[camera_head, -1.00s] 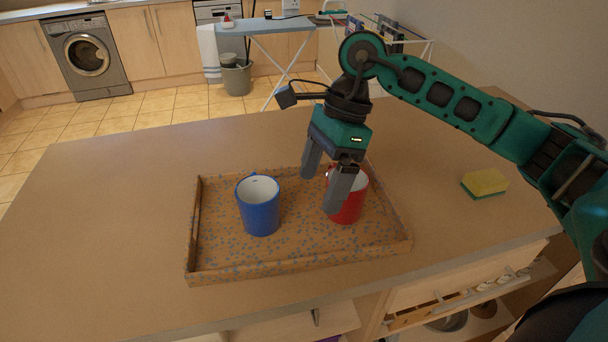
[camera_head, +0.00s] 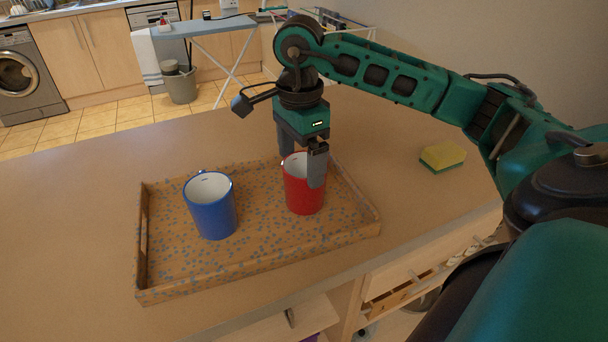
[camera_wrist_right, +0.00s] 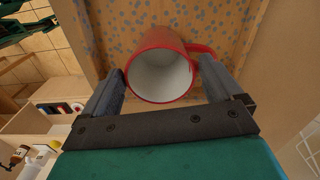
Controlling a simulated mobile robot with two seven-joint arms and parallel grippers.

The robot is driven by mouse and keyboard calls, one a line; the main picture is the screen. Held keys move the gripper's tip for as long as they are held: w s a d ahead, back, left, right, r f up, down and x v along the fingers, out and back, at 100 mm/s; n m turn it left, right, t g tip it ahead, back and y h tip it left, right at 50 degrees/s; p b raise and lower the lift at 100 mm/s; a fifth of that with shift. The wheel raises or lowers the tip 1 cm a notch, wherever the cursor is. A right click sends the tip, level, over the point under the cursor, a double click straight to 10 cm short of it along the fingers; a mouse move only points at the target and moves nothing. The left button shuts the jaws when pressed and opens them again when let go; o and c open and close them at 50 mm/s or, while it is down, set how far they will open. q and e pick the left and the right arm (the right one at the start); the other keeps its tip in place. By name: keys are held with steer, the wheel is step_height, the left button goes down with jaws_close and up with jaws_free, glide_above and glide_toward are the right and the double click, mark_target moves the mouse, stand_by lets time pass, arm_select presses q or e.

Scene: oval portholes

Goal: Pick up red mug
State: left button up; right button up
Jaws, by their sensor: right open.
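The red mug (camera_head: 303,192) stands upright in the right part of a speckled brown tray (camera_head: 260,262). My right gripper (camera_head: 301,172) points down at the mug, open, with one finger in front of its right side and the other behind its left rim. In the right wrist view the mug (camera_wrist_right: 160,88) lies between the two fingers of the gripper (camera_wrist_right: 165,85), its white inside facing the camera. Its handle is beside the right finger. I cannot tell whether the fingers touch the mug. My left gripper is not in view.
A blue mug (camera_head: 211,210) stands in the left part of the tray. A yellow and green sponge (camera_head: 442,157) lies on the counter to the right. The counter (camera_head: 70,220) left of the tray is clear. The tray has low raised walls.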

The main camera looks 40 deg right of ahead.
mark_target(305, 176)
steer(key=f+b, duration=0.2)
steer(key=f, duration=0.1)
steer(key=f+b, duration=0.1)
steer(key=shift+s+d+f, duration=0.15)
steer(key=shift+d+f, duration=0.15)
steer(key=shift+d, duration=0.1)
steer(key=shift+f+b, duration=0.2)
steer(key=shift+b, duration=0.15)
steer(key=shift+r, duration=0.1)
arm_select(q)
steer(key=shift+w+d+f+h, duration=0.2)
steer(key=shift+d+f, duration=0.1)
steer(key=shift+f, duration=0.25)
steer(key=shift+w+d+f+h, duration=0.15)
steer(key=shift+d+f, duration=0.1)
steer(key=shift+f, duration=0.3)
arm_select(e)
steer(key=c, duration=0.9)
steer(key=shift+r, duration=0.1)
